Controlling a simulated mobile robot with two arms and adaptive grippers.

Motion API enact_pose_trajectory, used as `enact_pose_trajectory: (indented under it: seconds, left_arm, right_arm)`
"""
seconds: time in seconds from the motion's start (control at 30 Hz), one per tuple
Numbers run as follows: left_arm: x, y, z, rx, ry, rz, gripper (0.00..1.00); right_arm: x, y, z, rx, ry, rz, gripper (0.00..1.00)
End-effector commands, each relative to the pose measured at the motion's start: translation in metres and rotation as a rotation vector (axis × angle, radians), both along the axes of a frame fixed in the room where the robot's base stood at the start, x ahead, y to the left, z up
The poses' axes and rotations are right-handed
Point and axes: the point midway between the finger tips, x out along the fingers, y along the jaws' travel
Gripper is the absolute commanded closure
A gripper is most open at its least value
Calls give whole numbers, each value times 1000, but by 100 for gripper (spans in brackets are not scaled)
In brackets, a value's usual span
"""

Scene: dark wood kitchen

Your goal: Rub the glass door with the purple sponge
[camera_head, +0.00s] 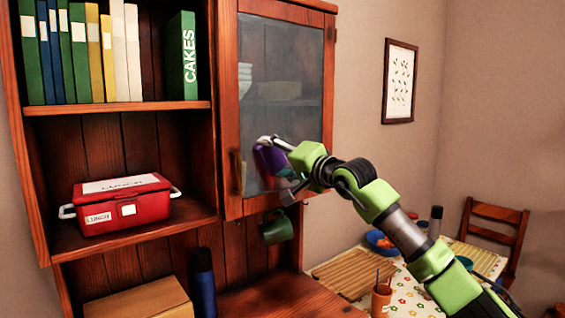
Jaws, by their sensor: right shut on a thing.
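The glass door (290,60) is a framed pane on the right side of the wooden cabinet, and it is closed. Its wooden handle (236,172) is on the left part of the frame. My right gripper (272,166) is in front of the lower part of the glass, shut on the purple sponge (268,160). The sponge is at the pane; whether it presses on the glass is hard to tell. The gripper's fingers hide part of it. My left gripper is out of view.
Open shelves on the left hold several books (80,50) and a red lunch box (122,204). A green mug (277,228) hangs under the glass door. A dark blue bottle (203,280) and a cardboard box (140,302) stand below. A set table (345,272) is at right.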

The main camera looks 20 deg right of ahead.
Motion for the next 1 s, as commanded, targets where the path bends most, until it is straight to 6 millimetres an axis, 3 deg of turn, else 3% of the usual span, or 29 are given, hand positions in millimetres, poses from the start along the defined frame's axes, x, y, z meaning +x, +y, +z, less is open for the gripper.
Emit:
enact_pose_trajectory:
  seconds: [0.17,0.53,1.0]
  left_arm:
    - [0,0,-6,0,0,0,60]
    - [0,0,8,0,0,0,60]
    - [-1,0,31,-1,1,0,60]
  right_arm:
    - [-3,8,0,1,-2,2,56]
    - [-2,5,18,1,-2,-1,56]
    - [12,-27,17,0,0,-4,59]
